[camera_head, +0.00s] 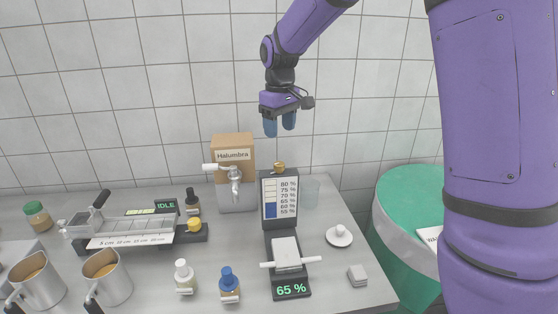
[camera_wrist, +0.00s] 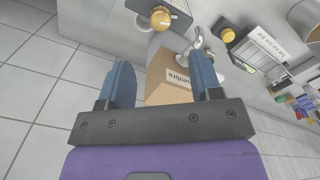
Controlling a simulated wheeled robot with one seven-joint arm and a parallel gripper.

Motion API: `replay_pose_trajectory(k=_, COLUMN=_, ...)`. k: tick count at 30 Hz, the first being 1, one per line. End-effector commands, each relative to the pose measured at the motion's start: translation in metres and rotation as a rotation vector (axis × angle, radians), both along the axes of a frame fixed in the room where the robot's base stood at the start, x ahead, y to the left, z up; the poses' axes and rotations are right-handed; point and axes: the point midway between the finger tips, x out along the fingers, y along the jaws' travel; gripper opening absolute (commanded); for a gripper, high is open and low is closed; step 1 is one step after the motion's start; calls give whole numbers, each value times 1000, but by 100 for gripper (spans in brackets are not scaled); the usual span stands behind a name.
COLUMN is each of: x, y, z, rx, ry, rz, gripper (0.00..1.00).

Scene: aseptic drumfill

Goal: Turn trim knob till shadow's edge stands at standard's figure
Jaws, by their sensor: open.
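A dark upright instrument (camera_head: 265,228) stands on the bench with a brass trim knob (camera_head: 279,168) on top. Its scale window (camera_head: 270,198) is pale above and blue below; the edge between them looks near the 65 % mark, too small to read exactly. A green display (camera_head: 291,289) at its foot reads 65 %. My gripper (camera_head: 279,127) is open and empty, with blue fingers, high above the knob and apart from it. In the wrist view my gripper (camera_wrist: 163,78) is open, and the brass knob (camera_wrist: 160,18) shows beyond the fingertips, near the top edge.
A box labelled Halumbra (camera_head: 233,160) with a metal tap stands left of the instrument. A clear beaker (camera_head: 308,193) stands close on its right. Bottles (camera_head: 229,284), metal mugs (camera_head: 106,277) and a device showing IDLE (camera_head: 166,205) occupy the left. A green-topped drum (camera_head: 410,205) stands right.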

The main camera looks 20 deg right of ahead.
Motion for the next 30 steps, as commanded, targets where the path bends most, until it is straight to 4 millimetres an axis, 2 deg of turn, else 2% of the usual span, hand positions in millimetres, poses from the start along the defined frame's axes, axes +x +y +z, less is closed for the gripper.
replay_pose_trajectory(k=18, x=-1, y=0, z=-91, rx=0, ry=2, rz=-1, gripper=59)
replay_pose_trajectory(k=24, x=-1, y=0, z=-104, rx=-1, ry=2, rz=-1, gripper=59)
replay_pose_trajectory(k=30, x=-1, y=0, z=-105, rx=0, ry=0, rz=-1, gripper=59)
